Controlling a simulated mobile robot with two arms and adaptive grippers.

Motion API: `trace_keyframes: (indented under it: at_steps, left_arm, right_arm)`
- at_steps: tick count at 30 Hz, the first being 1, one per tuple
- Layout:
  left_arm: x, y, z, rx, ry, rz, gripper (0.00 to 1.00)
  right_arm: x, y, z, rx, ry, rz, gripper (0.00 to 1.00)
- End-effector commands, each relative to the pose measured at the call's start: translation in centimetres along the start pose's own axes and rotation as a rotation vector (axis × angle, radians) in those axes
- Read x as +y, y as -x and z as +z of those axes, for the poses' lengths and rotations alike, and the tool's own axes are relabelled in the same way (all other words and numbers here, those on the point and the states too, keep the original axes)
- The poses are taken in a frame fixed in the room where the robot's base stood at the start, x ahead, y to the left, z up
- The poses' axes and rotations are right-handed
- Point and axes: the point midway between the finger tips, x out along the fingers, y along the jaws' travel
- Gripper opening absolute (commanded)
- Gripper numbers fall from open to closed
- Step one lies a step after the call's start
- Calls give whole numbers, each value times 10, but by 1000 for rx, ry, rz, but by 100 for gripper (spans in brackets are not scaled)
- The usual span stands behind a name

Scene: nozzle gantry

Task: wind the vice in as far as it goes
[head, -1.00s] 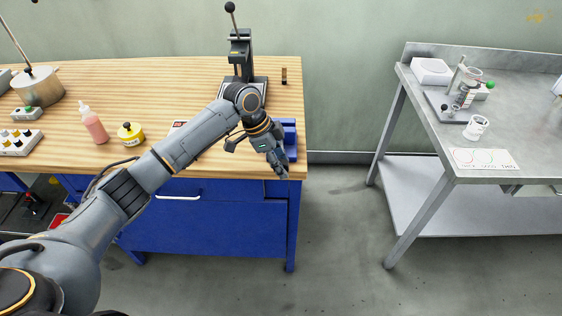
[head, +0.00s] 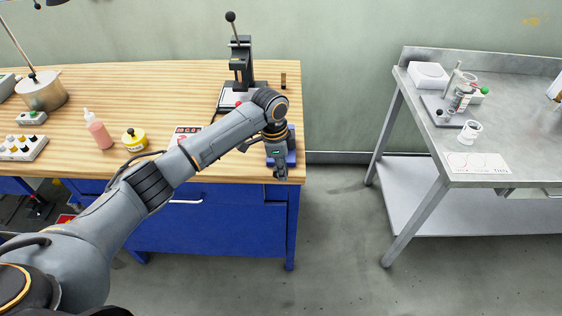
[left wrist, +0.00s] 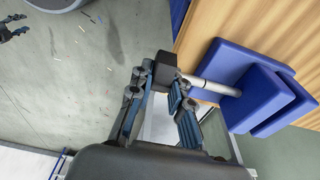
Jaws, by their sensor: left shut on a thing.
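The blue vice (head: 291,152) sits at the right front corner of the wooden bench, partly hidden behind my left gripper (head: 280,174) in the head view. In the left wrist view the vice (left wrist: 256,98) shows its blue blocks and a silver screw (left wrist: 216,86) running out to a dark block (left wrist: 164,70). My left gripper (left wrist: 160,100) is at that dark end piece, its fingers shut on the vice handle. The fingers hide much of the handle. Whether the jaws touch is unclear. A dark gripper-like shape, probably my right gripper (left wrist: 12,28), shows at the wrist view's left edge.
A black press (head: 240,70) stands behind the vice on the bench. A yellow-lidded pot (head: 134,139) and a pink bottle (head: 98,132) stand left of my arm. A metal table (head: 520,150) is to the right, with open floor between.

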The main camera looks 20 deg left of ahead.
Motion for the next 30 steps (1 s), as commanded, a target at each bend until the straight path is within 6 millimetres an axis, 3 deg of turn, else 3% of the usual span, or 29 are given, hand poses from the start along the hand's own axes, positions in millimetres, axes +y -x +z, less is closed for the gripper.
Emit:
trace_keyframes:
  at_steps: [1,3,11,17,30]
  left_arm:
    - [1,6,-4,-45,-3,2,0]
    - [0,5,-5,-112,-3,1,0]
    - [0,-3,-8,-360,-2,0,0]
    - [0,-10,-9,-550,-1,0,0]
    - [0,-16,-10,-863,0,-1,0]
  right_arm:
    - [0,12,-1,0,0,0,41]
    - [0,18,-2,0,0,0,41]
    - [0,21,-2,0,0,0,41]
    - [0,4,0,-1,0,0,41]
    - [0,-57,6,-1,0,0,41]
